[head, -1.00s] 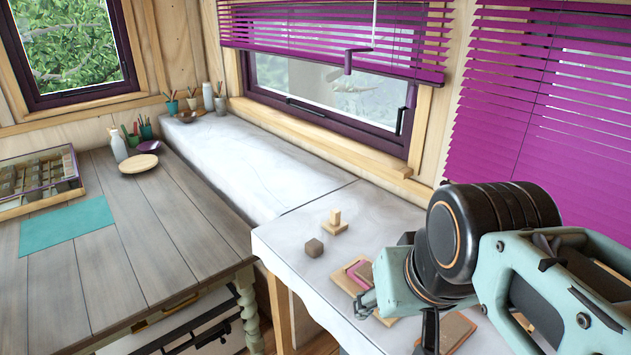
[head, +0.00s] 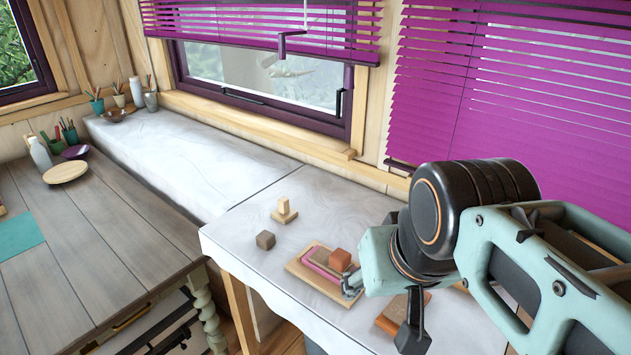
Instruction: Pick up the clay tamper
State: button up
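A small light-wood piece with a flat base and an upright block (head: 285,211) stands on the pale worktop in the head view; it looks like the clay tamper. My gripper (head: 352,284) is at the end of my arm, low over the worktop, to the right of and nearer than this piece, and apart from it. The gripper shows only in small part beside a wooden tray, and my wrist hides the rest. I cannot tell whether its fingers are open or shut.
A dark brown cube (head: 265,240) sits left of the tray (head: 300,270), which has a pink-edged frame and a rust-coloured block (head: 340,260). A flat orange-brown block (head: 393,316) lies partly behind my arm. The worktop's left stretch (head: 190,165) is mostly clear.

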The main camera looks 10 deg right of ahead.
aim_at(284, 214)
jog(key=i+j+z, duration=0.1)
jog(key=j, duration=0.25)
jog(key=j+z, duration=0.15)
jog(key=j, duration=0.25)
jog(key=i+j+z, duration=0.15)
jog(key=j, duration=0.2)
jog(key=i+j+z, duration=0.25)
jog(key=j, duration=0.2)
jog(key=i+j+z, duration=0.25)
jog(key=j, duration=0.35)
jog(key=i+j, duration=0.15)
jog(key=i, duration=0.15)
